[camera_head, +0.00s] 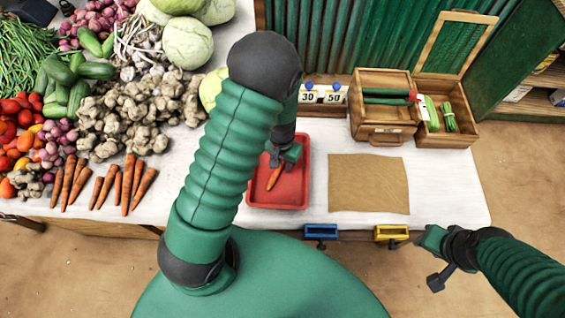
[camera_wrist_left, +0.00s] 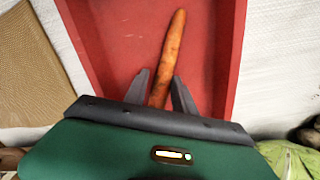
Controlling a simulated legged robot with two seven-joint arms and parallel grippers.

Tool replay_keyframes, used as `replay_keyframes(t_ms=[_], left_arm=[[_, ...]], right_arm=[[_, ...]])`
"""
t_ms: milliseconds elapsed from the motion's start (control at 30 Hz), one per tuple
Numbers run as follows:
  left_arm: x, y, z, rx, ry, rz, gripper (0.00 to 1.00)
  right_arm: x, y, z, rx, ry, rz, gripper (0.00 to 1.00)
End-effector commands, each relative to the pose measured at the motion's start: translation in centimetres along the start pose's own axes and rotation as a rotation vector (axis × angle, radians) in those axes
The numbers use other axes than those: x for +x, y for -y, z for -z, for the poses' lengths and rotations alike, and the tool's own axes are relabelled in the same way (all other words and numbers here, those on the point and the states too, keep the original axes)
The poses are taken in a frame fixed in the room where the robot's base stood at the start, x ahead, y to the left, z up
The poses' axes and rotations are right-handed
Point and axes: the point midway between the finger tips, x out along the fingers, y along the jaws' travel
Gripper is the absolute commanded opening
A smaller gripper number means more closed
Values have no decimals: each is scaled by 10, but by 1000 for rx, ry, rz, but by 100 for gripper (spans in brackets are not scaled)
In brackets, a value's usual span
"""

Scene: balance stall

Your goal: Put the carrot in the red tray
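An orange carrot (camera_head: 274,178) lies in the red tray (camera_head: 303,190) on the white table. My left gripper (camera_head: 280,163) is low over the tray, above one end of the carrot. In the left wrist view the two dark fingers of my left gripper (camera_wrist_left: 160,82) stand either side of the carrot (camera_wrist_left: 171,45), with a visible gap, so it looks open. The red floor of the tray (camera_wrist_left: 110,40) shows around it. My left arm hides part of the tray's left side in the head view. My right gripper (camera_head: 430,262) is off the table's front right; its fingers are unclear.
A brown mat (camera_head: 368,184) lies right of the tray. Wooden boxes (camera_head: 383,128) and number cards (camera_head: 322,95) stand behind. Loose carrots (camera_head: 128,184) and other vegetables fill the left. Blue (camera_head: 321,232) and yellow (camera_head: 391,233) holders are on the front edge.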

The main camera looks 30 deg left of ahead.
Motion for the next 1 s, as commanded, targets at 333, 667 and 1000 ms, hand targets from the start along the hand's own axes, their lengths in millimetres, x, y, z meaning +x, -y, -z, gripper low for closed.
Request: replay_keyframes(t_ms=[333, 667, 1000], left_arm=[[1, -3, -2, 3, 4, 5, 44], [-44, 0, 0, 3, -3, 1, 44], [-116, -4, -1, 4, 1, 5, 44]], right_arm=[[1, -1, 0, 2, 0, -1, 36], [-10, 0, 2, 1, 0, 0, 36], [-21, 0, 5, 1, 0, 0, 36]])
